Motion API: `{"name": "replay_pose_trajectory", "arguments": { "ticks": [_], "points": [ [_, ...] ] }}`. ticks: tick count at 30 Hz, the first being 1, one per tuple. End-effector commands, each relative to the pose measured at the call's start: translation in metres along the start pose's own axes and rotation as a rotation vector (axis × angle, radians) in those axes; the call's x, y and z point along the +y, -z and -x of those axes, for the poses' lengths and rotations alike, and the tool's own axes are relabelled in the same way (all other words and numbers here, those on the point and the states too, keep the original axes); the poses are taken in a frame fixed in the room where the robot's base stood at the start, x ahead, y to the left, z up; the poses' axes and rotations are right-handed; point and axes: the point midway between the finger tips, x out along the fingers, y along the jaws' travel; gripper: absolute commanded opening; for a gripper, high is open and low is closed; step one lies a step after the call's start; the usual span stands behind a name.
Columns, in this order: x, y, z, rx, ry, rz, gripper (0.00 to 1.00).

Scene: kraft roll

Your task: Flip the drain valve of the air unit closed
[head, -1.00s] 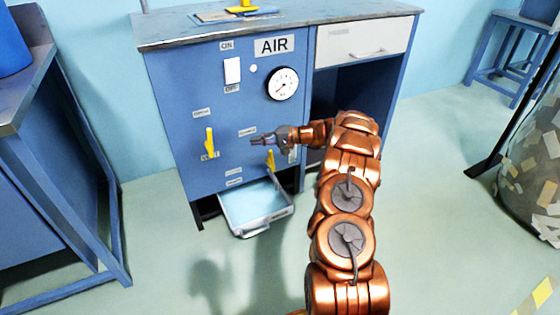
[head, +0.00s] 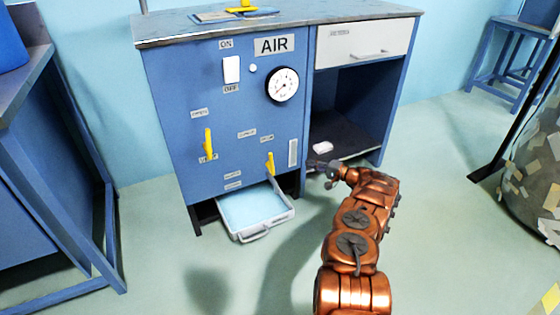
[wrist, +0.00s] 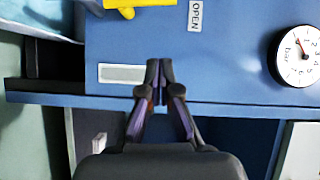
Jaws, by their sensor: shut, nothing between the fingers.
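The blue air unit (head: 180,100) stands ahead. A yellow lever (head: 270,163), low on its front at the right above the tray, stands nearly upright beneath a small label. Part of a yellow lever (wrist: 140,4) shows at the top edge of the wrist view, beside a label reading OPEN (wrist: 195,15). Another yellow lever (head: 208,143) sits upright at the left of the panel. My gripper (head: 322,165) is shut and empty, right of the panel's edge and clear of both levers. Its closed fingertips (wrist: 159,72) show in the wrist view.
A tray of pale blue liquid (head: 290,212) sticks out below the panel. The open compartment at right holds a small white block (head: 322,148). Above are a white switch (head: 232,70), gauge (head: 283,85) and drawer (head: 365,45). A blue bench (head: 50,200) stands left; floor between is clear.

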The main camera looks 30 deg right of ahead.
Motion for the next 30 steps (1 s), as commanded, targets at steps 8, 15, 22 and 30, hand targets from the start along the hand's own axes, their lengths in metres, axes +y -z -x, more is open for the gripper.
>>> {"name": "replay_pose_trajectory", "arguments": {
  "ticks": [8,15,22,30],
  "points": [
    [0.0,0.0,-0.004,-0.001,0.0,0.0,0.0],
    [0.002,-0.001,-0.035,-0.004,0.0,0.001,0.0],
    [0.002,-0.001,-0.071,-0.003,-0.001,0.002,0.0],
    [0.003,-0.001,-0.1,-0.001,-0.001,-0.001,0.0]
  ]
}}
